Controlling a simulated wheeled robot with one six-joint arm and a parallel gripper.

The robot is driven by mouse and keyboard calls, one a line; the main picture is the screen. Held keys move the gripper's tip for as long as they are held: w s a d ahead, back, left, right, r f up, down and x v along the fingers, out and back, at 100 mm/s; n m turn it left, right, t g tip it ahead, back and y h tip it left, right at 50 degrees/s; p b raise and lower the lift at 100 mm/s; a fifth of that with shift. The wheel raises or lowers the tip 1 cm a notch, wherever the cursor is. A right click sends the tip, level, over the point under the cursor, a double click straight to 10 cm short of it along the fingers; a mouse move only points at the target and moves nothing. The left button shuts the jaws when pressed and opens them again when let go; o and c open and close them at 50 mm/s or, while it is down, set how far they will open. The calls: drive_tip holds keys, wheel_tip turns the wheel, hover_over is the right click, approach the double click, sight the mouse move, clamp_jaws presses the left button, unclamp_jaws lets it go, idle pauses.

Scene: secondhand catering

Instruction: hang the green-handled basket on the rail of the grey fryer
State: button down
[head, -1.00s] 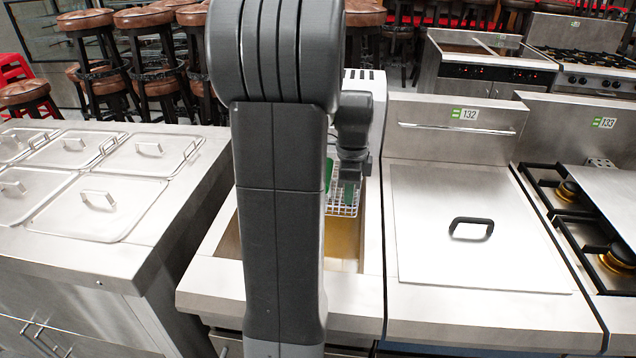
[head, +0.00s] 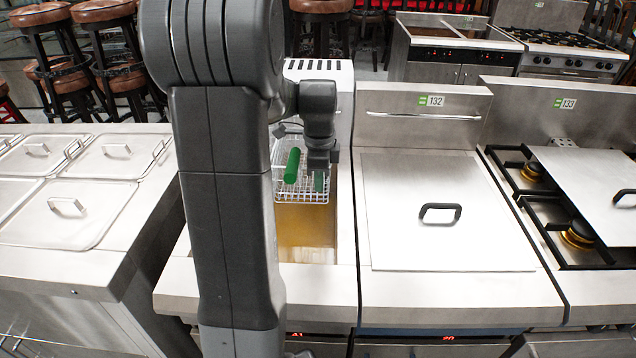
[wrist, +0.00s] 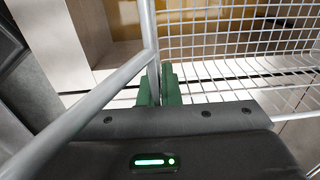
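The wire basket (head: 302,190) hangs above the open oil well (head: 305,228) of the steel fryer (head: 322,283) in the head view. Its green handle (head: 292,165) points toward the camera. My gripper (head: 319,181) is at the basket's right side. In the wrist view its green fingertips (wrist: 159,88) are closed around a thick basket wire, with the mesh (wrist: 235,40) beyond. A thin bar (head: 423,115) runs along the back panel of the lidded unit marked 132. No rail shows behind the basket.
A flat steel lid (head: 440,210) with a black handle covers the unit at right. A counter of lidded pans (head: 75,215) is at left. A pale vented box (head: 325,95) stands behind the oil well.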

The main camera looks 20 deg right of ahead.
drive_tip(key=shift+w+d+r+p, duration=0.1)
drive_tip(key=shift+w+d+p, duration=0.25)
drive_tip(key=shift+w, duration=0.6)
drive_tip(key=shift+w+d+f+p, duration=0.1)
drive_tip(key=shift+w+d, duration=0.5)
drive_tip(key=shift+w, duration=0.4)
drive_tip(key=shift+w+d+r+p, duration=0.1)
drive_tip(key=shift+w+d+p, duration=0.25)
drive_tip(key=shift+w, duration=0.6)
drive_tip(key=shift+s+f+b, duration=0.1)
drive_tip(key=shift+f+b, duration=0.9)
drive_tip(key=shift+f, duration=0.45)
drive_tip(key=c, duration=1.6)
unclamp_jaws()
drive_tip(key=shift+o, duration=0.2)
wheel_tip(320, 180, up, 14)
drive_tip(key=shift+s+b, duration=0.2)
drive_tip(key=shift+b, duration=0.25)
drive_tip(key=shift+f, duration=0.1)
